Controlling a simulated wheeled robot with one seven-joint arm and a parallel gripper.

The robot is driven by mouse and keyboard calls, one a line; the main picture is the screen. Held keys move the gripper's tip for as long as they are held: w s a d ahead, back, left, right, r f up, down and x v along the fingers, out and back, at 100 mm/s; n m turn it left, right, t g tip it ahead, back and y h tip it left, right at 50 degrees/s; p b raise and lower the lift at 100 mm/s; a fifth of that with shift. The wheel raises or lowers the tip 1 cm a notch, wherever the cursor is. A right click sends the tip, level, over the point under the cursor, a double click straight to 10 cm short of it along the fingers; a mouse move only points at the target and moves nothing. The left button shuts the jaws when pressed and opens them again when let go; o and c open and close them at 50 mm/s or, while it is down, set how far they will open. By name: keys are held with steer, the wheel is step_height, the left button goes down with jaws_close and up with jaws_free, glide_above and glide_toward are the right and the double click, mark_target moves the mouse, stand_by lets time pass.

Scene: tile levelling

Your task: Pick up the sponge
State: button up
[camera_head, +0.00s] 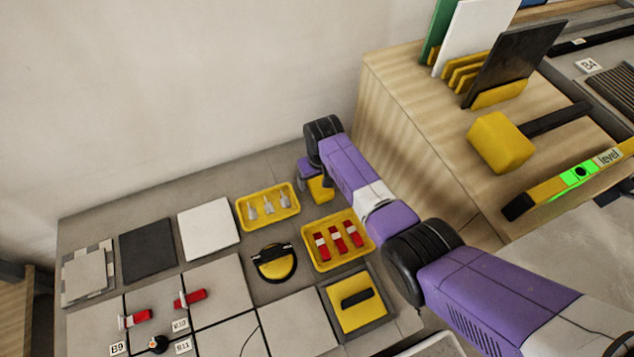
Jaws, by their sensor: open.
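My gripper (311,184) is at the far end of my purple arm, beside or over that block. Its jaws are open, with fingertips small and partly hidden. It is well behind the slab and apart from it. The slab is in plain view.
A yellow tray of red-and-white pieces (313,261) and a round black-and-yellow tool (275,264) lie near the slab. Another yellow tray (246,224) holds metal pieces. A wooden unit (400,120) with a yellow mallet (500,143) and level (550,192) rises at right.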

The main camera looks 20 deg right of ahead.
mark_target(317, 178)
steer(key=c, duration=1.4)
steer(key=shift+c, duration=0.2)
step_height(317, 178, up, 20)
steer(key=p, duration=0.5)
